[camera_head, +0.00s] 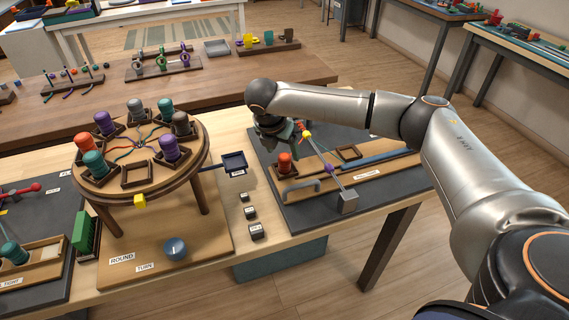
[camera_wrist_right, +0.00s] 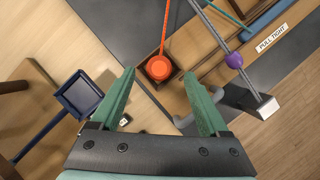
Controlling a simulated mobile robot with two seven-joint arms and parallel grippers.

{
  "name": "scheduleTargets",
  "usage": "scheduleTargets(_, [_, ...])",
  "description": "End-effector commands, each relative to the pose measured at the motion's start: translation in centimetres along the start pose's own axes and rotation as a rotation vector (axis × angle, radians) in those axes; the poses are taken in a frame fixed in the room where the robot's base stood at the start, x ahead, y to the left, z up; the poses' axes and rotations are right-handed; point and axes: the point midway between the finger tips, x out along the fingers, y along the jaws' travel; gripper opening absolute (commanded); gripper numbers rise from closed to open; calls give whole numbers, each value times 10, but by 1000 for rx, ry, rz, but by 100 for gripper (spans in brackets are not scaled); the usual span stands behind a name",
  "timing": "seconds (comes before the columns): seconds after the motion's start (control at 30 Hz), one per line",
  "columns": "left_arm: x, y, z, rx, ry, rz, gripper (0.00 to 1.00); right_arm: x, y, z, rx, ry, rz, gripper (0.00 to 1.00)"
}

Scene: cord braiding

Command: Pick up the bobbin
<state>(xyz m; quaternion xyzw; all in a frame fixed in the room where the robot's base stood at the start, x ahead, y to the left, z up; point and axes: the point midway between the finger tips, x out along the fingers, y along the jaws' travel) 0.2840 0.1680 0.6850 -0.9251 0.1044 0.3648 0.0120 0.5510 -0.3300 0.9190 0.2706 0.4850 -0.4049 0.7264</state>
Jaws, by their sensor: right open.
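An orange-red bobbin (camera_head: 285,163) stands upright in a small square holder on the board at the right. In the right wrist view the bobbin (camera_wrist_right: 159,68) is seen from above, with an orange cord running up from it. My right gripper (camera_head: 281,133) is above this bobbin. Its green fingers (camera_wrist_right: 159,73) are spread apart, one on each side of the bobbin in the wrist view, with nothing held. Whether the fingers reach down to the bobbin's height I cannot tell. My left gripper is not in view.
A round wooden stand (camera_head: 137,175) at the left carries several coloured bobbins. A dark blue tray (camera_head: 235,163) lies between stand and board. A slanted rod with a purple bead (camera_head: 328,168) and a grey block (camera_head: 349,201) stand right of the bobbin. Small dark blocks (camera_head: 250,212) lie in front.

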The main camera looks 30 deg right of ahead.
Motion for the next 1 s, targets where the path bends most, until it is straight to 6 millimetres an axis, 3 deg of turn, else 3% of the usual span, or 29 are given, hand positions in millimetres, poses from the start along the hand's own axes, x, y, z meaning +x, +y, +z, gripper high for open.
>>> scheduleTargets(0.3, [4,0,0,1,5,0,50,44,1,-1,1,1,-1,78])
scheduleTargets(0.57, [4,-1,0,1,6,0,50,47,1,-1,0,1,0,78])
scheduleTargets(1.0, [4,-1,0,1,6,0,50,47,1,-1,0,0,0,31])
